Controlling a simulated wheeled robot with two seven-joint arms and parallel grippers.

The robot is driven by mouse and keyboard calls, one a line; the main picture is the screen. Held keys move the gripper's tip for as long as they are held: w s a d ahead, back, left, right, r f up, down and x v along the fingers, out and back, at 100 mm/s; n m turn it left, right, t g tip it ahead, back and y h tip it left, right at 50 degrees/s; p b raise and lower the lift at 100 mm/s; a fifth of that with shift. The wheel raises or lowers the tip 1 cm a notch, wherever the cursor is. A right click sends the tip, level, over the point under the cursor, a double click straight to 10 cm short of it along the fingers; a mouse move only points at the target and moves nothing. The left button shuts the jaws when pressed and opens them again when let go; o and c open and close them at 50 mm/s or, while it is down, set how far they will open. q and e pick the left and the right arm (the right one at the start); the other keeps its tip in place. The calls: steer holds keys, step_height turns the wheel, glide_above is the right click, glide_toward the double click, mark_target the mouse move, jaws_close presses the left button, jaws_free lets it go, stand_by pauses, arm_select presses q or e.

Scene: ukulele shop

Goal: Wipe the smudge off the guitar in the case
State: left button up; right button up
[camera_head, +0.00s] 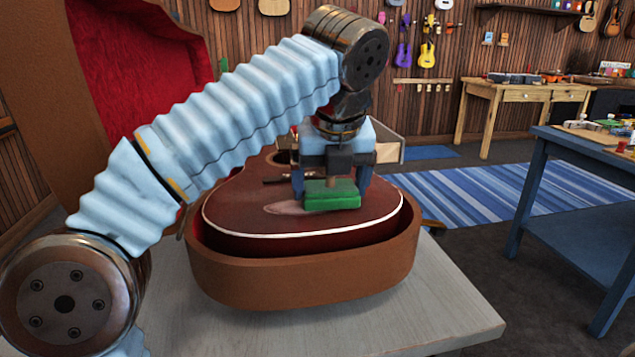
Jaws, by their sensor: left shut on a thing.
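The guitar (360,218) lies face up in an open brown case (300,280) with a red lining. Its dark reddish-brown top has a pale edge binding. My left gripper (332,188) points down over the guitar's top, shut on a green block-like wiper (332,197). The wiper is at or very near the guitar's surface; I cannot tell if it presses on it. A pale pinkish smudge (284,208) shows on the top just left of the wiper; part of it may be hidden under the wiper. My right gripper is not in view.
The case stands on a light grey table (440,300). Its raised lid (130,70) stands at the left behind my arm. A blue table (570,160) is at the right, and a wooden workbench (520,95) is farther back. A striped rug (480,195) lies on the floor.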

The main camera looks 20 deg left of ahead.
mark_target(307, 187)
arm_select(q)
steer(key=shift+w+d, duration=0.45)
steer(key=shift+d, duration=0.3)
steer(key=shift+w+d, duration=0.45)
steer(key=shift+d, duration=0.3)
steer(key=shift+s+a+f, duration=0.1)
steer(key=shift+s+a, duration=0.5)
steer(key=shift+a, duration=0.4)
steer(key=shift+s+a+r, duration=0.1)
steer(key=shift+s+a, duration=0.5)
steer(key=shift+a, duration=0.4)
steer(key=shift+s+a+f, duration=0.1)
steer(key=shift+s+a, duration=0.5)
steer(key=shift+a, duration=0.4)
steer(key=shift+s+a, duration=0.4)
steer(key=shift+a, duration=0.3)
steer(key=shift+s+a, duration=0.4)
steer(key=shift+a, duration=0.25)
steer(key=shift+s+a+b, duration=0.15)
steer(key=shift+s+a, duration=0.35)
steer(key=shift+a, duration=0.3)
steer(key=shift+s+a+b, duration=0.15)
steer(key=shift+s+a, duration=0.35)
steer(key=shift+a, duration=0.25)
steer(key=shift+r+p, duration=0.3)
steer(key=shift+r, duration=2.75)
